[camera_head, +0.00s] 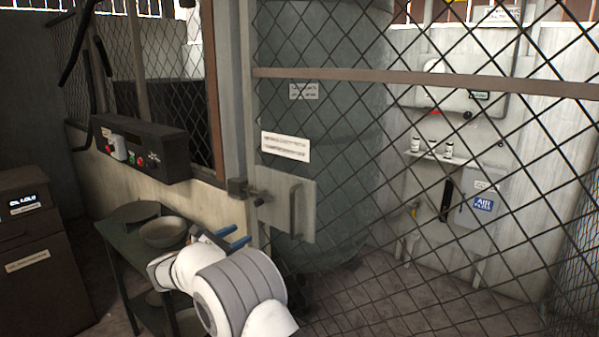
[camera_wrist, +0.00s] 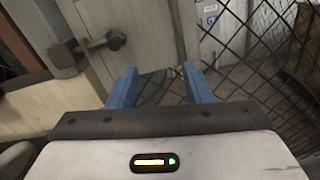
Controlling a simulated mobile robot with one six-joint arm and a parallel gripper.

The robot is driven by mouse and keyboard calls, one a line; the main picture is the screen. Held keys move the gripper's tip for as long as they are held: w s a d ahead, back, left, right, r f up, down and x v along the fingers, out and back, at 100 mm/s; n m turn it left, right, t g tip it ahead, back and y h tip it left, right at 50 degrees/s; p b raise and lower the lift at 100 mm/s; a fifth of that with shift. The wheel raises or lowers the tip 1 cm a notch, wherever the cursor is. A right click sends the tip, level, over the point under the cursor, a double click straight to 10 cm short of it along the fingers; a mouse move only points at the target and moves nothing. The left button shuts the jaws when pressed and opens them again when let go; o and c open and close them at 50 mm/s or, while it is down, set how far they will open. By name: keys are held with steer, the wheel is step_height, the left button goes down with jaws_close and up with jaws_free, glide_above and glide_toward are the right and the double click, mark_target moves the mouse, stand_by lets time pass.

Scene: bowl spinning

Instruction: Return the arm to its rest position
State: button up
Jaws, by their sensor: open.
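My gripper (camera_head: 229,236) is at the end of my white and grey arm, low in the middle of the head view. Its two blue fingers are apart with nothing between them. They also show in the wrist view (camera_wrist: 160,88), spread wide in front of the gate. The gripper is apart from the bowl. A pale rounded edge shows at the lower left of the wrist view.
A mesh gate with a latch (camera_head: 247,191) and plate (camera_head: 287,205) stands just right of my gripper; the latch also shows in the wrist view (camera_wrist: 100,42). A black control box (camera_head: 140,146) hangs above the table. A dark cabinet (camera_head: 40,255) stands left.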

steer(key=s+d+r+m+g+y, duration=0.15)
steer(key=s+d+m+g, duration=0.4)
steer(key=d, duration=0.75)
steer(key=s+d+r+m+g+y, duration=0.1)
steer(key=s+d+r+m+g, duration=0.4)
steer(key=d, duration=0.9)
steer(key=s+d+f+m+y, duration=0.2)
steer(key=s+m, duration=0.3)
steer(key=s, duration=0.4)
steer(key=s+d+f+m+y, duration=0.1)
steer(key=s+m, duration=0.4)
steer(key=s, duration=0.5)
steer(key=s+d+f+m+y, duration=0.2)
steer(key=s+m+y, duration=0.3)
steer(key=s, duration=0.4)
steer(key=shift+s+d+f+m, duration=0.3)
steer(key=shift+s+f+m, duration=0.15)
steer(key=shift+f, duration=0.45)
steer(key=shift+g+y, duration=0.25)
steer(key=shift+c, duration=0.2)
